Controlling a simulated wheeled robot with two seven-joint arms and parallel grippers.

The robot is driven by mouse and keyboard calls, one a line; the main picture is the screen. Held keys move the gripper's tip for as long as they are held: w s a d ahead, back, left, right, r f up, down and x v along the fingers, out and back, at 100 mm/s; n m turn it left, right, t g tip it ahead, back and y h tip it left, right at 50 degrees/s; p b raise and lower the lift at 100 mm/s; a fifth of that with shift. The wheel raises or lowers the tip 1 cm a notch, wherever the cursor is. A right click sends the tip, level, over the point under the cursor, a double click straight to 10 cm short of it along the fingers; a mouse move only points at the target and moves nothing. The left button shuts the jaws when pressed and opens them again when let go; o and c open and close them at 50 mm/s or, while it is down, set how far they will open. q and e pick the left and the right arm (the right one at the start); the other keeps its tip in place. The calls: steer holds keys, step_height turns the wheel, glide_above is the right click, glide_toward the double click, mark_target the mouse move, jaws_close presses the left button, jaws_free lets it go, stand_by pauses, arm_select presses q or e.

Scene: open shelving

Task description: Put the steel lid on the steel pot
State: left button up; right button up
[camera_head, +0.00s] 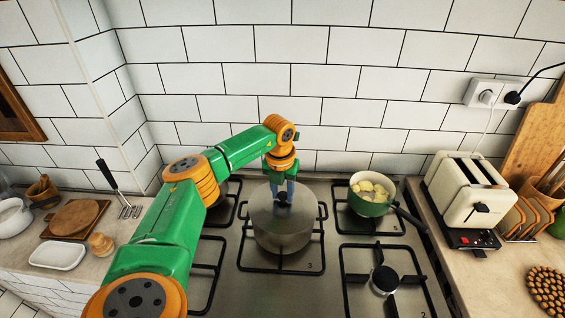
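The steel pot (283,238) stands on the middle burner of the stove, with a handle on each side. The steel lid (262,211) lies over the pot's mouth and looks level; I cannot tell whether its rim is fully seated. Its dark knob (282,197) is at the centre. My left gripper (282,192) points straight down from above, with its fingers at the knob. The view is too small to tell whether they grip it or only stand around it. My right gripper is not in view.
A green pot (371,206) with pale round food stands on the back right burner, its handle pointing right. A cream toaster (470,192) is on the right counter. A wooden board (75,217) and white dish (59,255) are on the left counter. The front right burner (384,279) is empty.

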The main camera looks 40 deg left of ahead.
mark_target(281, 205)
arm_select(q)
steer(key=o, duration=0.3)
steer(key=shift+f, duration=0.1)
steer(key=shift+w+a, duration=0.1)
step_height(281, 205, up, 12)
steer(key=s+b, duration=0.1)
steer(key=b, duration=0.1)
steer(key=shift+s+d+b, duration=0.15)
steer(key=shift+d+b, duration=0.2)
